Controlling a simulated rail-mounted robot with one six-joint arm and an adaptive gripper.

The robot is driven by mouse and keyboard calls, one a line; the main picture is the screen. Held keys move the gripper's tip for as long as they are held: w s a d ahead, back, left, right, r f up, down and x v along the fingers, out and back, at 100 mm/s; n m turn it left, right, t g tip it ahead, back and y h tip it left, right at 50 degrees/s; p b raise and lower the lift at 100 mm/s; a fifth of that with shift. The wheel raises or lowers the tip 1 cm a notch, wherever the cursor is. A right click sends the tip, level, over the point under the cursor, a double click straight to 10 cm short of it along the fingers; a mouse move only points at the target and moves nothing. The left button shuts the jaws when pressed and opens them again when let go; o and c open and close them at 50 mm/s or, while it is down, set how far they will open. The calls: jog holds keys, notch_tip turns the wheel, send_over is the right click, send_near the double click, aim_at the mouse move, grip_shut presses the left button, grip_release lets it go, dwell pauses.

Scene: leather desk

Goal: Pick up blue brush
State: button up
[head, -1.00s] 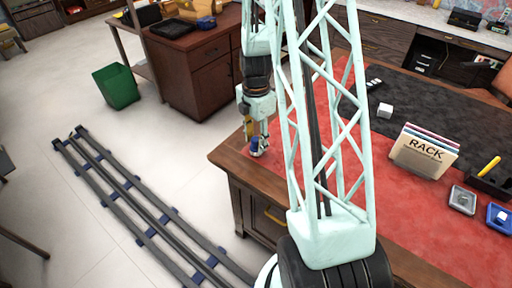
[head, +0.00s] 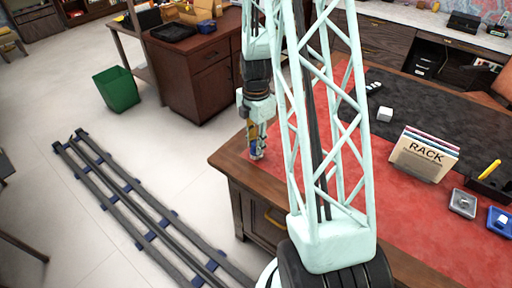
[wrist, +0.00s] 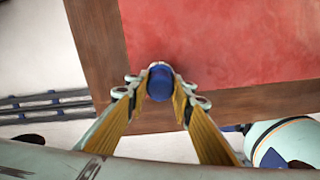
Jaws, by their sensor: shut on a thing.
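The blue brush shows in the wrist view as a round blue end (wrist: 159,84) between my fingertips, over the corner of the desk. My gripper (wrist: 160,88) is shut on it, with one finger on each side. The brush is too small and covered there to make out. I cannot tell whether it touches the desk top.
The red leather desk top (head: 400,220) has a wooden edge. A rack of folders (head: 422,155), a small white cube (head: 385,114), a grey tray (head: 463,203) and a blue tray (head: 500,219) stand to the right. A green bin (head: 117,88) is on the floor.

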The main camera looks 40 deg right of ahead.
jog(key=shift+r, duration=0.2)
jog(key=shift+r+p, duration=0.45)
jog(key=shift+r, duration=1.1)
jog(key=s+a+r, duration=0.1)
jog(key=s+a, duration=0.5)
jog(key=s, duration=0.5)
jog(key=shift+s+a, duration=0.15)
jog(key=shift+s, duration=0.25)
jog(key=shift+s+b, duration=0.1)
jog(key=shift+b, duration=0.95)
jog(key=s+b, duration=0.1)
jog(key=b, duration=0.4)
jog(key=shift+s+a+r, duration=0.1)
jog(key=shift+s+a, duration=0.05)
jog(key=shift+a, duration=0.25)
jog(key=shift+s+a+r+b, duration=0.2)
jog(key=shift+s+b, duration=0.2)
jog(key=shift+b, duration=0.8)
